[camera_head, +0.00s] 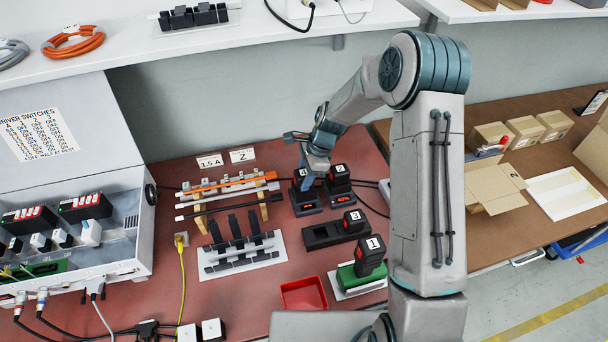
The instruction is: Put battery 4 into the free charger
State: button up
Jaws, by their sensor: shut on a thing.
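My gripper (308,181) is at the back of the red bench, shut on a black battery (300,174) with a white label on top. The label is too small to read surely, so I cannot confirm it is battery 4. The battery is at a black base (306,207) with a red mark; I cannot tell if it is seated or lifted. Another black battery (339,171) stands upright just right of it. In front, a long black charger (320,237) has a bare left part, and battery 3 (355,218) stands at its right end. Battery 1 (373,246) stands on a green charger (350,279).
A rack with orange and grey bars (228,187) and a white plate with black clips (242,256) lie left of the batteries. A red tray (304,294) is at the front. A grey switch box (130,225) stands at the left. My arm covers the bench's right side.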

jog(key=shift+f+b, duration=0.6)
jog(key=shift+f, duration=0.25)
dwell(0.7)
jog(key=o, duration=1.2)
jog(key=shift+p+v, duration=1.7)
jog(key=shift+v, duration=1.05)
